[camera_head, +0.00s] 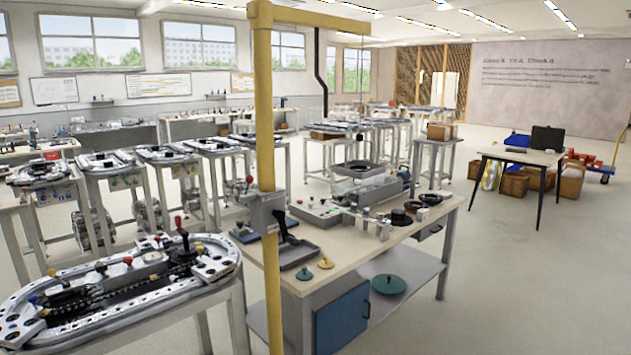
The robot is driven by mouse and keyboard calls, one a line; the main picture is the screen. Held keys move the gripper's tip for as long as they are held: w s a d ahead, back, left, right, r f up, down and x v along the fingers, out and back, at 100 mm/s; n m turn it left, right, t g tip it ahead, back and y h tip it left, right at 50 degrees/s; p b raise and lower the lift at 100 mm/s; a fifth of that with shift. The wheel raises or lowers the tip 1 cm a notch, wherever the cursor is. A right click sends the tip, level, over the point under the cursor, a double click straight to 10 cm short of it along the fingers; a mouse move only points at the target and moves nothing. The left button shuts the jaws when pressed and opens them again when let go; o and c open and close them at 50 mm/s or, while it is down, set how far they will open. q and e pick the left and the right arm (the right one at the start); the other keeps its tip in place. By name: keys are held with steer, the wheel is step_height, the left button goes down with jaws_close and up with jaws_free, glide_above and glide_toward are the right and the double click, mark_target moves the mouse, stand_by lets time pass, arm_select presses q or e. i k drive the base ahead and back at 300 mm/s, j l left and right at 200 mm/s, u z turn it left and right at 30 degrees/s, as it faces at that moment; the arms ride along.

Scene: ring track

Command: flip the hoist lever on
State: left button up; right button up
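A yellow hoist post (264,110) stands upright in the centre-left of the view, with a yellow beam at its top running right. A grey box (266,208) is fixed to the post at about bench height. A dark lever (281,224) shows at the right side of this box. It looks tilted, but it is too small to tell whether it is on or off. Neither of my grippers is in view, and nothing touches the lever.
A workbench (355,250) with tools, jars and a blue cabinet (342,318) stands right behind the post. A ring track table (120,285) fills the lower left. More track tables stand behind. The floor (520,270) at the right is clear, up to a small table (520,155).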

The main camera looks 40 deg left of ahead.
mark_target(250, 179)
steer(key=u, duration=1.75)
